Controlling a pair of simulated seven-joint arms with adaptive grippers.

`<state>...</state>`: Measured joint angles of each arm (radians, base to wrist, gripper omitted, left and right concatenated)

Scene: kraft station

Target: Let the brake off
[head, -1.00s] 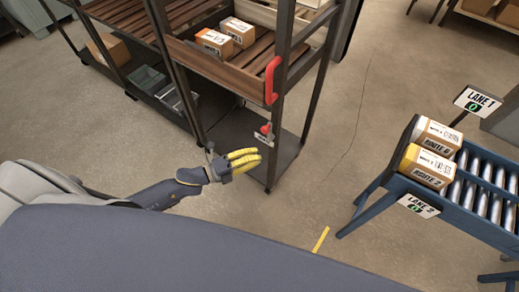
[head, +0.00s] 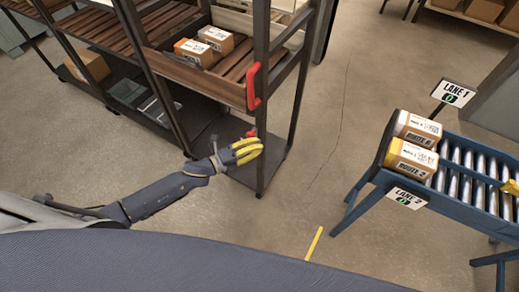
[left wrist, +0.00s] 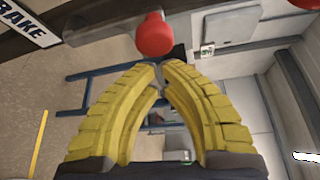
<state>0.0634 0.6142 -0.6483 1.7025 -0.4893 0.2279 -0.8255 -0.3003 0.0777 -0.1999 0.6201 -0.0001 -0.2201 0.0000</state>
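The red brake knob (left wrist: 155,35) is at the top centre of the left wrist view, on a short grey lever just beyond my fingertips. In the head view the knob (head: 251,132) shows small beside the rack's front post, partly behind my gripper. A BRAKE label (left wrist: 25,24) is at the upper left of the wrist view. My left gripper (head: 252,147) has yellow fingers curved together, with tips meeting and nothing visible between them. The tips (left wrist: 160,66) are just below the knob; contact is unclear.
The dark rack (head: 262,110) holds a wooden tray with two cartons (head: 205,45) and has a red handle (head: 252,86). A blue roller conveyor (head: 450,190) with two boxes stands at the right. Clear floor lies between, with a yellow strip (head: 314,243).

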